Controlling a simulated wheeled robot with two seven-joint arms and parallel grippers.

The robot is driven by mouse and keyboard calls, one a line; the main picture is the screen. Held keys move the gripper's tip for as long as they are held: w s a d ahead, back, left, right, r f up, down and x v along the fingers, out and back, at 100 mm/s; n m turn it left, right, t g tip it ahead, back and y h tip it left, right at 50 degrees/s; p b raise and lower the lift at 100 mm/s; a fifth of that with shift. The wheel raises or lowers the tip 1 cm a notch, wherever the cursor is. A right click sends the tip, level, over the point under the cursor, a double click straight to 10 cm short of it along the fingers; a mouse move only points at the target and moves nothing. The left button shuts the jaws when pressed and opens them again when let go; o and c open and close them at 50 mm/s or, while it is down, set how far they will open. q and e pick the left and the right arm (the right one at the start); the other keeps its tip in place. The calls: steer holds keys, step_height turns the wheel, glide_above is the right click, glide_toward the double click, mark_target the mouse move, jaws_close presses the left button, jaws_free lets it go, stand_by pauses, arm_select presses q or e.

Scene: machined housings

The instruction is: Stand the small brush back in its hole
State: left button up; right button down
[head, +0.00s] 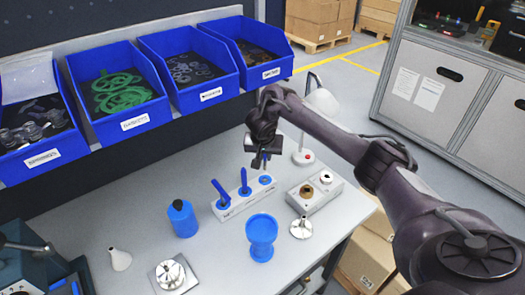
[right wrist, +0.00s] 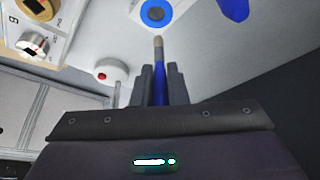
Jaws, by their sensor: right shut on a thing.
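My right gripper (head: 260,158) is shut on the small brush (right wrist: 160,85), which has a blue handle and a brownish tip pointing away from the wrist. In the right wrist view the brush stands between the two dark fingers (right wrist: 159,84). The white holder block (head: 232,209) stands on the bench with two blue tools upright or leaning in it at its left and middle. Its right hole has a blue ring (head: 265,180); the ring also shows in the right wrist view (right wrist: 155,13), just beyond the tip. The brush appears above the block, apart from the ring. My left gripper is not in view.
A grey block with knobs (head: 315,196) stands right of the holder, with a white lamp (head: 303,157) behind. Blue bins (head: 122,123) line the back.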

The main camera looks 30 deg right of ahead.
mark_target(265, 165)
steer(key=shift+s+r, duration=0.1)
step_height(265, 165, down, 2)
steer(key=shift+s+a+f, duration=0.1)
steer(key=shift+s+f, duration=0.05)
steer(key=shift+f, duration=0.65)
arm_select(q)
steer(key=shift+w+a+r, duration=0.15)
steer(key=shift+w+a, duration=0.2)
arm_select(e)
steer(key=shift+f, duration=0.3)
arm_select(q)
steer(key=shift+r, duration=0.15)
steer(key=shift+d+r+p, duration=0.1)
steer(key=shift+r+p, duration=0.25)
steer(key=shift+p, duration=0.2)
